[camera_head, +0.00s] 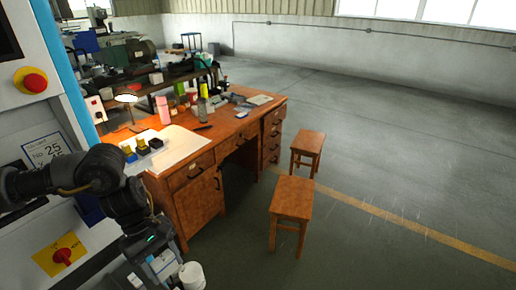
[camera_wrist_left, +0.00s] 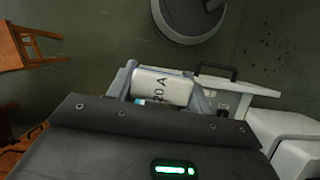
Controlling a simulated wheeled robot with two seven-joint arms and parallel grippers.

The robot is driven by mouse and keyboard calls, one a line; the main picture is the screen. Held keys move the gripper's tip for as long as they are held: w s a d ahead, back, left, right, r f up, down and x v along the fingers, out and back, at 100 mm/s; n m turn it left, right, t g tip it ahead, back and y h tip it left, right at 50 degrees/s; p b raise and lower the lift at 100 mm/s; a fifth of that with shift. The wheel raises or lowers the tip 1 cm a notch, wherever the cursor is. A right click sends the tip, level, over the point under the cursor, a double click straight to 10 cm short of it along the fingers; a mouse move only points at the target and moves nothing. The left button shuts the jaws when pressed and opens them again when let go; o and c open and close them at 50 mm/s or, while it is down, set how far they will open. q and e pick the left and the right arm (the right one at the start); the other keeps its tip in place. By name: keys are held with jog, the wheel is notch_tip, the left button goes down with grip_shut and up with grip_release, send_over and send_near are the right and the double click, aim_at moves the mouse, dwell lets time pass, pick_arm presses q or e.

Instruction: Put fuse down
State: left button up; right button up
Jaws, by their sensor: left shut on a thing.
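The fuse (camera_wrist_left: 162,86) is a white, rounded block marked "20 A". In the left wrist view it sits between the two grey fingers of my left gripper (camera_head: 170,266), which is shut on it. The fuse is held above the dark green floor. In the head view the gripper hangs at the bottom left, in front of the machine and near the desk's left end. My right gripper is not in view.
A wooden desk (camera_head: 196,170) bears a white sheet (camera_head: 180,147), a lamp (camera_head: 126,98), small boxes and bottles. Two wooden stools (camera_head: 293,198) (camera_head: 309,143) stand to its right. A machine panel with a red button (camera_head: 35,82) rises at left. Open floor lies right.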

pick_arm(q)
jog(key=w+r, duration=0.1)
jog(key=r, duration=0.1)
jog(key=w+r, duration=0.2)
jog(key=shift+d, duration=0.15)
jog(key=shift+w, duration=0.15)
